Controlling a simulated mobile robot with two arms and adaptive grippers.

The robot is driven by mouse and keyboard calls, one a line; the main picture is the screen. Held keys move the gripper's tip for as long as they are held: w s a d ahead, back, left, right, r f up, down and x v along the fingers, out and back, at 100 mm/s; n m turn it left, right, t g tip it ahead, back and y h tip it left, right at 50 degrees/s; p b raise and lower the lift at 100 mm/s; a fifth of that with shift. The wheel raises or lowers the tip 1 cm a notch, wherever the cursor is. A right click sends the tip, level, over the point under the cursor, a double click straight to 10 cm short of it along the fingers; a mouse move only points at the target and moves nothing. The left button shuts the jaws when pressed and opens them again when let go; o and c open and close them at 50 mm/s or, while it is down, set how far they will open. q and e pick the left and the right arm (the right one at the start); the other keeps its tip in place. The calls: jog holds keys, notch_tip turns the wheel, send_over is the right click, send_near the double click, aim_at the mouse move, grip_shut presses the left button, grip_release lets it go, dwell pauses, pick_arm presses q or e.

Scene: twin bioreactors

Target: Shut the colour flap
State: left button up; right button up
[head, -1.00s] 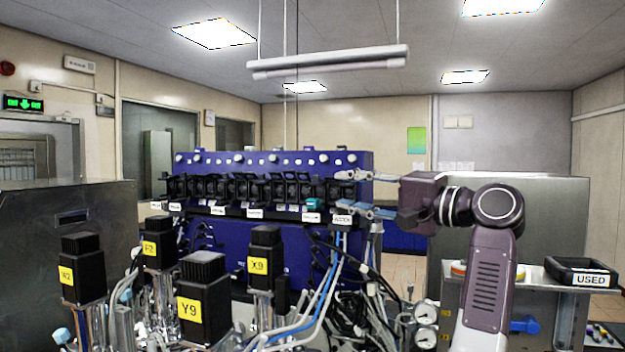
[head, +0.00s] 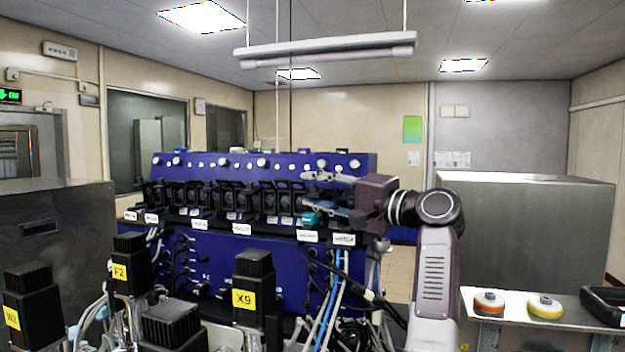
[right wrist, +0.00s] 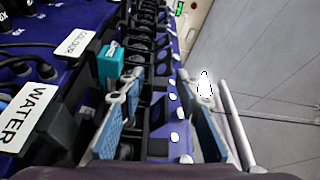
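A teal part (head: 310,217) is at the right end of the row of black pump heads on the blue pump bank (head: 215,255). It also shows in the right wrist view (right wrist: 118,62), behind the COLOUR label (right wrist: 75,43). I cannot tell the flap's exact angle. My right gripper (head: 332,195) is open and empty at the row's right end, with its fingers apart, one above the other. In the right wrist view the left fingertip (right wrist: 125,97) is close to the teal part; contact is unclear. My left gripper is not in view.
The WATER label (right wrist: 30,118) is beside the COLOUR one. Black-topped units with yellow labels, such as X9 (head: 253,290), and tubing crowd the front. A steel shelf (head: 510,312) at right holds round orange and yellow items and a black tray (head: 603,305).

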jog(key=shift+w+a, duration=0.25)
jog(key=shift+w, duration=0.1)
pick_arm(q)
jog(key=shift+w+d+r, duration=0.1)
jog(key=shift+w+r, duration=0.2)
jog(key=shift+w, duration=0.35)
jog(key=shift+s, duration=0.1)
pick_arm(e)
jog(key=shift+s, duration=0.1)
jog(key=shift+c, duration=0.4)
grip_shut()
jog(key=n+b, duration=0.1)
jog(key=b, duration=0.1)
jog(key=f+n+y+b, duration=0.1)
jog(key=n+b, duration=0.1)
jog(key=b, duration=0.1)
jog(key=shift+d, duration=0.1)
jog(key=shift+r+n+y+b, duration=0.3)
jog(key=shift+n+y+b, duration=0.2)
jog(key=shift+n+b, duration=0.15)
pick_arm(q)
notch_tip(320, 180, down, 6)
jog(key=shift+s+f, duration=0.15)
jog(key=shift+s, duration=0.15)
pick_arm(e)
jog(key=shift+s+r, duration=0.1)
